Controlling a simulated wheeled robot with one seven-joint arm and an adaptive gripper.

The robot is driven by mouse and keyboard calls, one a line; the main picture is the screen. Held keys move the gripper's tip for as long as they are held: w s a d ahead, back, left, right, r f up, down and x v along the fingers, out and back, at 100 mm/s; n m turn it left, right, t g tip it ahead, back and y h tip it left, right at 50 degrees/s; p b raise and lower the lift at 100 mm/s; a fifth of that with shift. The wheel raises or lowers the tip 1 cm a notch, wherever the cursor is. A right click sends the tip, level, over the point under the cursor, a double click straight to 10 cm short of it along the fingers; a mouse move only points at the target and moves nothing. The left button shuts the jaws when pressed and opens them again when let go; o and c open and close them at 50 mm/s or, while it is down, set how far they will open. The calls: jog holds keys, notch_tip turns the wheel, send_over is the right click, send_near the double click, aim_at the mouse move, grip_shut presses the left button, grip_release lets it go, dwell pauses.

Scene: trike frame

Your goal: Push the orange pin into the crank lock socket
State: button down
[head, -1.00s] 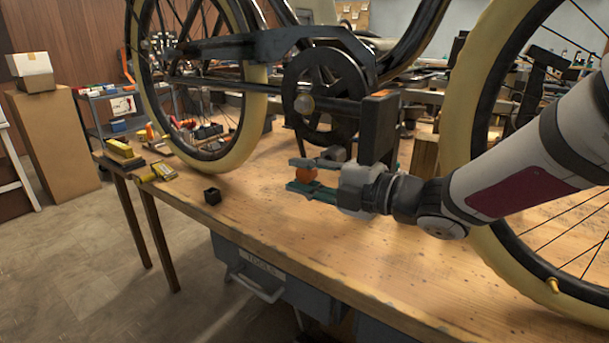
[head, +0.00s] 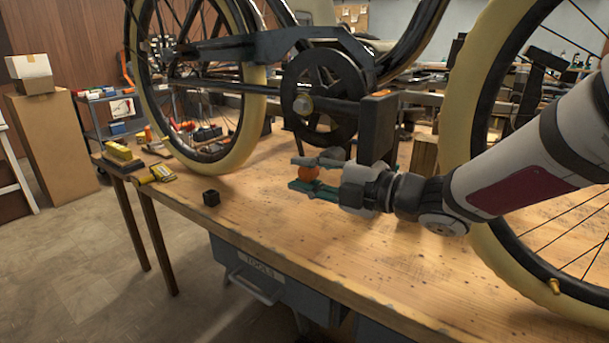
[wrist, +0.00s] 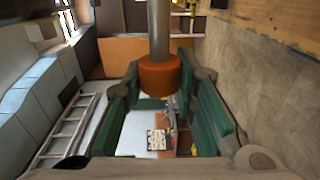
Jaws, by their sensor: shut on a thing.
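The orange pin (head: 308,173) is held between the fingers of my gripper (head: 305,174), below the bicycle crank and chainring (head: 322,103). In the wrist view the pin's round orange head (wrist: 160,76) sits between the green finger pads of my gripper (wrist: 162,84). Its grey shaft (wrist: 159,30) points toward the top of that picture. My gripper is shut on the pin and stands clear above the bench. I cannot make out the crank lock socket in either view; the pin's far end is not clear in the head view.
A dark upright post (head: 378,130) stands right behind my gripper. The yellow-tyred wheels (head: 238,130) rise on both sides. A small black cube (head: 211,198) lies on the wooden bench (head: 290,235), near the front edge. The bench front is mostly clear.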

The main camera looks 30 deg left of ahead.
aim_at(320, 168)
jog(key=shift+w+d, duration=0.15)
jog(key=shift+w, duration=1.6)
jog(key=c, duration=1.2)
grip_release()
jog(key=shift+s+d+r, duration=0.1)
jog(key=shift+s+d, duration=0.05)
jog(key=shift+d, duration=1.75)
jog(key=shift+s+d+r, duration=0.1)
jog(key=shift+s+d, duration=0.05)
jog(key=shift+d, duration=1.7)
jog(key=shift+t, duration=0.3)
